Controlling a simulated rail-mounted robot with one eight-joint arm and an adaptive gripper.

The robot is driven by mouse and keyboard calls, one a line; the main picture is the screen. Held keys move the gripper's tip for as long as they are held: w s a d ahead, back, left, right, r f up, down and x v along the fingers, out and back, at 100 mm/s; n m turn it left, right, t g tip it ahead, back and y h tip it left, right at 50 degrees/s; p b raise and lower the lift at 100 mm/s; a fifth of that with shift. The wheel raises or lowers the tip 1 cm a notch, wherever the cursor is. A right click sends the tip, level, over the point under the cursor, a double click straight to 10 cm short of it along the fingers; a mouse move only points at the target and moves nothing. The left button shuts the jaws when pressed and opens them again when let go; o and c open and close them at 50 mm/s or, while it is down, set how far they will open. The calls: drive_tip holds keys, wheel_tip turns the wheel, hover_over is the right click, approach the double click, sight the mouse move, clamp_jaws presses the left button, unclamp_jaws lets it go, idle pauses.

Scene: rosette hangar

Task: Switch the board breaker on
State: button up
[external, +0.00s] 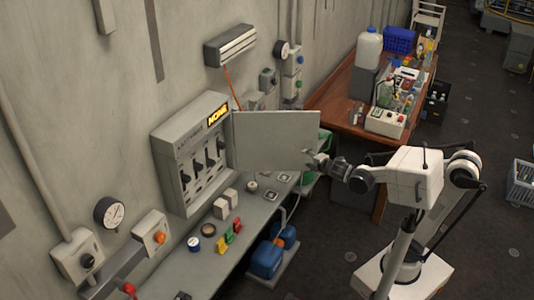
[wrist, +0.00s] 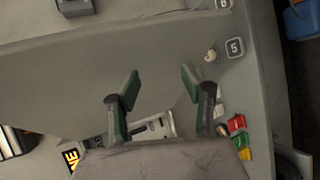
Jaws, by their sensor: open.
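The grey board (external: 168,140) hangs on the wall at left centre in the external view, with several black-handled breakers (external: 198,168) in its face and a lit yellow label at its top right. Its door (external: 275,140) stands swung open to the right. My gripper (external: 314,159) is at the door's outer edge; contact cannot be told. In the wrist view my gripper (wrist: 158,76) has its two green-padded fingers spread with nothing held between them. A broad grey panel, seemingly the door (wrist: 75,80), lies across that view. Part of the board face (wrist: 155,128) shows below, partly hidden by my gripper.
A grey bench (external: 190,265) below the board carries coloured blocks (external: 232,235) and small round items. A wooden table (external: 335,105) with a white jug (external: 369,48) and bottles stands behind. Blue containers (external: 268,258) sit beside the bench. The floor at right is mostly clear.

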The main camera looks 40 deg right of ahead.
drive_tip(key=w+a+r+n+t+y+p, duration=0.1)
drive_tip(key=w+a+r+n, duration=0.15)
drive_tip(key=a+n, duration=0.35)
drive_tip(key=w+a+r+n+t+y+p, duration=0.2)
drive_tip(key=w+a+n, duration=0.2)
drive_tip(key=a, duration=0.4)
drive_tip(key=n+y+p, duration=0.2)
drive_tip(key=n+y, duration=0.4)
drive_tip(key=n, duration=0.7)
approach(214, 162)
drive_tip(key=p+x, duration=0.2)
drive_tip(key=x, duration=0.8)
drive_tip(key=shift+w+a+f, duration=0.1)
drive_tip(key=shift+w+a, duration=0.15)
drive_tip(key=shift+w, duration=0.1)
clamp_jaws()
